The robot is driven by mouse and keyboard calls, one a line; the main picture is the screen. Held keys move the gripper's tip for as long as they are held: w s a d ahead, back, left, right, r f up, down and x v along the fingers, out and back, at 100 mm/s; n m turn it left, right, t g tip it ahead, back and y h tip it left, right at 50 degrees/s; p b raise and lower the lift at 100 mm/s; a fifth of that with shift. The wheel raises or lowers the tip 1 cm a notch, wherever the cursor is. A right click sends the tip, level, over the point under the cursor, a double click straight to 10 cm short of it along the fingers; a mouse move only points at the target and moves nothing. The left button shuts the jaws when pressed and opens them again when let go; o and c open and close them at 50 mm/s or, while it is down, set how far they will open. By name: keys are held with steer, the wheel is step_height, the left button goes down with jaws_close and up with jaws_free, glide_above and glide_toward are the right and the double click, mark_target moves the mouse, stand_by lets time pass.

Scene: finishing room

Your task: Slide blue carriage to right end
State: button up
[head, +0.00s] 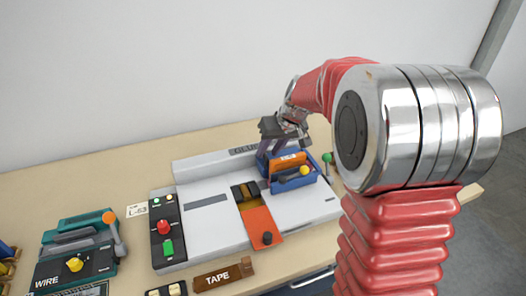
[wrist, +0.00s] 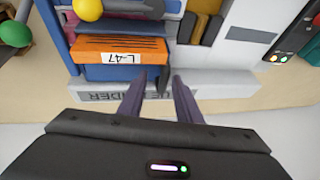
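The blue carriage (head: 292,183) sits on the right part of a white machine (head: 205,215). It carries an orange block (head: 286,161) and has a yellow ball knob (head: 304,170). In the wrist view the carriage (wrist: 95,73) is at upper left, and the orange block (wrist: 118,48) bears an upside-down label, L-47. My gripper (head: 272,150) is at the carriage's back side in the head view. In the wrist view its two fingers (wrist: 158,76) are apart, with a dark upright piece (wrist: 164,82) showing between them. I cannot tell whether they touch it.
An orange plate with a dark knob (head: 262,228) is left of the carriage. A green ball knob (head: 327,157) stands to its right. A teal wire machine (head: 78,252) is farther left.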

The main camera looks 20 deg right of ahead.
steer(key=shift+a, duration=0.1)
steer(key=shift+r, duration=0.15)
steer(key=v, duration=1.3)
steer(key=shift+r, duration=0.2)
steer(key=shift+s+d, duration=0.1)
steer(key=shift+d, duration=0.15)
steer(key=s+a+f, duration=0.1)
steer(key=s+a, duration=0.1)
steer(key=s, duration=0.6)
steer(key=s+a+f+h, duration=0.1)
steer(key=s+a+f, duration=0.1)
steer(key=s, duration=0.7)
steer(key=s+a+f+t+h, duration=0.1)
steer(key=s+a, duration=0.3)
steer(key=s, duration=0.5)
steer(key=shift+m, duration=0.3)
steer(key=shift+s+f, duration=0.15)
stand_by(0.4)
